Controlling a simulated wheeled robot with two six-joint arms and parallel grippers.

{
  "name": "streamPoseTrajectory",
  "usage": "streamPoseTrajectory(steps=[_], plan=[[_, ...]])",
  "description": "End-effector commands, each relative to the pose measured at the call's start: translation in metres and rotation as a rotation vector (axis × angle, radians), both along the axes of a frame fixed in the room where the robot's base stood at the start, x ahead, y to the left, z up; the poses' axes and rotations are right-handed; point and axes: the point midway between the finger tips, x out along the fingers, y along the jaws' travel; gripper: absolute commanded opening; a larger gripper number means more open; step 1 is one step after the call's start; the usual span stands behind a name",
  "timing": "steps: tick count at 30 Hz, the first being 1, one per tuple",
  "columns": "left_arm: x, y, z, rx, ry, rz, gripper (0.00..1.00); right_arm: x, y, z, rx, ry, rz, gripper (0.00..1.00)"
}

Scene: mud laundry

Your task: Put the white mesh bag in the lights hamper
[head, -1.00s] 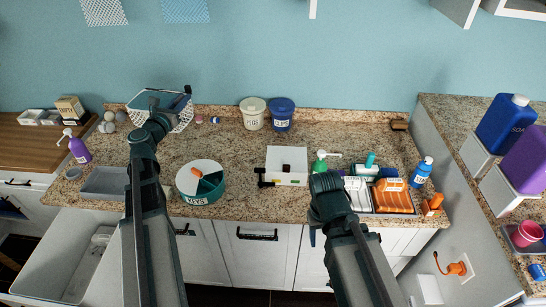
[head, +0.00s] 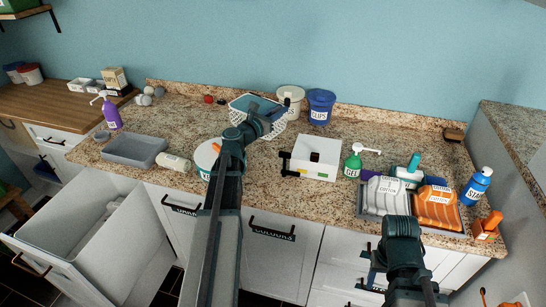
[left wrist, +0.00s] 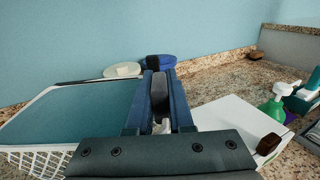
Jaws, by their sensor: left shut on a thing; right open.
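The white mesh bag (head: 236,119) is box-shaped with white lattice sides and a teal upper face. It is in the air over the back of the counter, in front of a lidded white tub. My left gripper (head: 284,104) is shut on its edge; the left wrist view shows the bag (left wrist: 40,158) left of the gripper (left wrist: 160,108). A pulled-out white hamper drawer (head: 100,238) stands open at lower left. I see no readable label on it, so I cannot tell if it is the lights hamper. My right gripper (head: 373,268) is open, low at the counter front, partly hidden.
A purple pump bottle (head: 111,112) stands at left.

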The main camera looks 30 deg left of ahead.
Motion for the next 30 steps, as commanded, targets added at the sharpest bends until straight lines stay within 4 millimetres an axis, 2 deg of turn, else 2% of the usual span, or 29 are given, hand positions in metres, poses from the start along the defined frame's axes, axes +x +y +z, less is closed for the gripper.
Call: streamPoseTrajectory(steps=[1,8,11,22,30], plan=[[0.002,-0.002,-0.010,0.001,0.000,-0.007,0.00,0.000,0.000,-0.010,0.000,0.000,0.000,0.55],[0.003,-0.005,-0.011,0.002,0.000,-0.015,0.00,0.000,0.000,-0.011,0.000,0.000,0.000,0.55],[0.003,-0.005,-0.018,0.001,0.000,-0.014,0.00,0.000,0.000,-0.018,0.000,0.000,0.000,0.55],[0.003,-0.004,-0.071,0.001,0.000,-0.014,0.00,0.000,0.000,-0.071,0.000,0.000,0.000,0.55],[0.003,-0.004,-0.074,0.001,0.000,-0.014,0.00,0.000,0.000,-0.074,0.000,0.000,0.000,0.55]])
